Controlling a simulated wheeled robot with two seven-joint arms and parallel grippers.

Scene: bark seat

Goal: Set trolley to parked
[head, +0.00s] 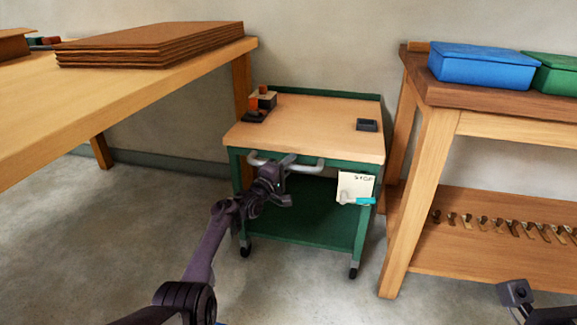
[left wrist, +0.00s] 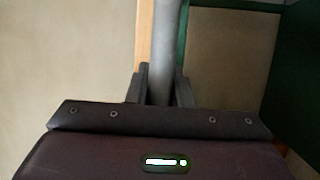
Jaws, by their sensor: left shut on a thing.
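The trolley (head: 310,123) has a green frame, a wooden top, a green lower shelf and dark casters. It stands against the wall between two wooden benches. A pale grey handle bar (head: 312,168) runs along its front edge. My left gripper (head: 282,178) is shut on this handle bar near its left half. In the left wrist view the bar (left wrist: 162,45) passes between the two fingers (left wrist: 160,90). My right gripper (head: 515,293) shows only partly at the bottom right corner, apart from everything, and its jaws are not clear.
A white card and teal tag (head: 358,201) hang at the trolley's front right. Small items (head: 262,104) and a dark tray (head: 367,125) sit on its top. The left bench (head: 130,95) bears brown sheets; the right bench (head: 500,122) bears bins. The floor in front is clear.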

